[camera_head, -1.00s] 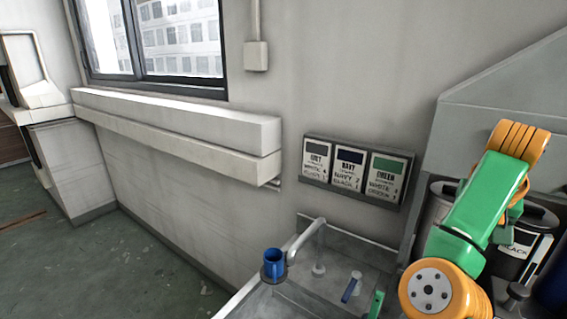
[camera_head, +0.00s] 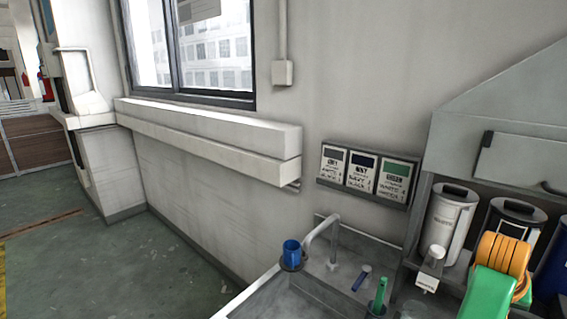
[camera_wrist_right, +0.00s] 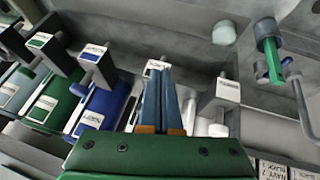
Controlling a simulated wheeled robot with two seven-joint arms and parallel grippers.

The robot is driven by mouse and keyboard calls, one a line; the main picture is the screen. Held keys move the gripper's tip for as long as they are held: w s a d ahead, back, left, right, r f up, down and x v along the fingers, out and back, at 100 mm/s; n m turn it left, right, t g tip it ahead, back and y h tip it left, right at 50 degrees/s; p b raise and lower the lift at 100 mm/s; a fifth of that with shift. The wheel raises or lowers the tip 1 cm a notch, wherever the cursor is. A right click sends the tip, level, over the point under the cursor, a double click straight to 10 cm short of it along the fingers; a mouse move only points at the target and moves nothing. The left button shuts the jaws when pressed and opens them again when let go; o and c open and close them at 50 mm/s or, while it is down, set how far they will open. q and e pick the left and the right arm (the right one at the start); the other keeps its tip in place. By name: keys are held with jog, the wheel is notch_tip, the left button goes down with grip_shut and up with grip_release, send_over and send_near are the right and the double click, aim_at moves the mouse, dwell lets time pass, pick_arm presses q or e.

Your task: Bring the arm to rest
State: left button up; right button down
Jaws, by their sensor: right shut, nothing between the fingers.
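My right arm (camera_head: 495,280), green and orange, shows at the lower right of the head view; its gripper is out of that picture. In the right wrist view my right gripper (camera_wrist_right: 163,100) has its two blue fingers together, with nothing between them. Behind the fingers are labelled containers, among them a blue one (camera_wrist_right: 103,104) and a green one (camera_wrist_right: 58,97). I cannot tell how far the fingertips are from them. My left gripper is in neither view.
A blue cup (camera_head: 291,253) stands beside the tap (camera_head: 325,238) at the sink. A green handle (camera_head: 380,291) stands upright in a holder nearby. Three colour cards (camera_head: 362,172) hang on the wall. Open floor lies left.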

jog(key=s+a+f+n+t, duration=0.1)
jog(key=s+a+f+n, duration=0.1)
jog(key=f, duration=0.3)
jog(key=s+a+f+n, duration=0.2)
jog(key=f, duration=0.4)
jog(key=s+a+f+n+y, duration=0.3)
jog(key=s+a+f, duration=0.2)
jog(key=s+a, duration=0.35)
jog(key=s+a+f+n+y, duration=0.3)
jog(key=s+a+f, duration=0.2)
jog(key=s+a, duration=0.4)
notch_tip(320, 180, down, 20)
jog(key=g+b, duration=0.2)
jog(key=b, duration=0.2)
pick_arm(q)
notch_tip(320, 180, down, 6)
jog(key=b, duration=0.2)
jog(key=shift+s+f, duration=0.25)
pick_arm(e)
jog(key=s+d+f+g, duration=0.1)
jog(key=s+f, duration=1.1)
jog(key=f, duration=0.1)
jog(key=shift+s+d+f, duration=0.2)
jog(key=shift+s+d, duration=0.05)
jog(key=shift+s, duration=0.1)
